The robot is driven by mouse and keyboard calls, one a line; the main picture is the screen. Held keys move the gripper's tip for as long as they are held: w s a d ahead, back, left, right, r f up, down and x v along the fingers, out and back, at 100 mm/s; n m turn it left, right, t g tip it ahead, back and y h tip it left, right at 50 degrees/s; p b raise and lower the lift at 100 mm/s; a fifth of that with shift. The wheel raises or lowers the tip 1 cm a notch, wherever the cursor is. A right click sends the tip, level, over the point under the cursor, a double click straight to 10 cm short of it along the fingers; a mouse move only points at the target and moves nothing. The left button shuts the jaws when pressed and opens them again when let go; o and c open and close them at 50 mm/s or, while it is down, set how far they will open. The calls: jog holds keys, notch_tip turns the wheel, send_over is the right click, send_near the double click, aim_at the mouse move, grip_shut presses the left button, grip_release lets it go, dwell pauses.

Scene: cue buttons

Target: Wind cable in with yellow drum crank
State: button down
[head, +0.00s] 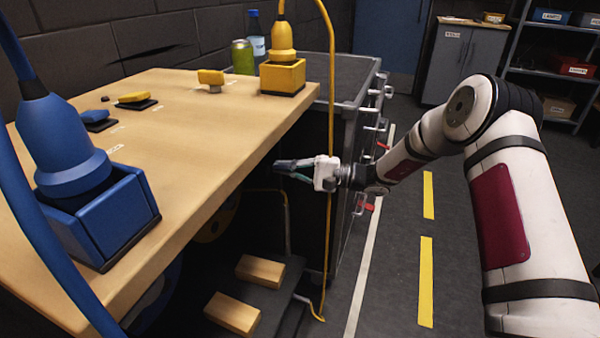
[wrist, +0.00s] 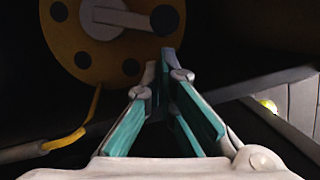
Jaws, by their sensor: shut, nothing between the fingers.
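The yellow drum (wrist: 85,45) fills the upper left of the wrist view, a round face with dark holes. Its pale crank arm (wrist: 122,18) runs right from the hub to a dark knob (wrist: 165,18). My gripper (wrist: 167,52) is shut and empty; its fingertips appear just below the knob, and I cannot tell whether they touch. In the head view my gripper (head: 280,166) is beside the bench's right edge, and the drum (head: 212,228) is mostly hidden under the bench. The yellow cable (head: 329,190) hangs to the floor; a yellow stretch (wrist: 65,140) shows by the drum.
On the wooden bench (head: 190,130) stand a yellow plug (head: 282,42) in a yellow holder (head: 283,78) and a blue plug (head: 65,145) in a blue holder (head: 120,215). Wooden blocks (head: 260,270) lie below. A grey cabinet (head: 345,85) stands behind.

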jog(key=shift+w+a, duration=0.1)
jog(key=shift+a, duration=0.75)
jog(key=shift+r, duration=0.1)
jog(key=shift+s+a+r+n, duration=0.25)
jog(key=shift+s+r+n, duration=0.4)
jog(key=shift+n, duration=0.45)
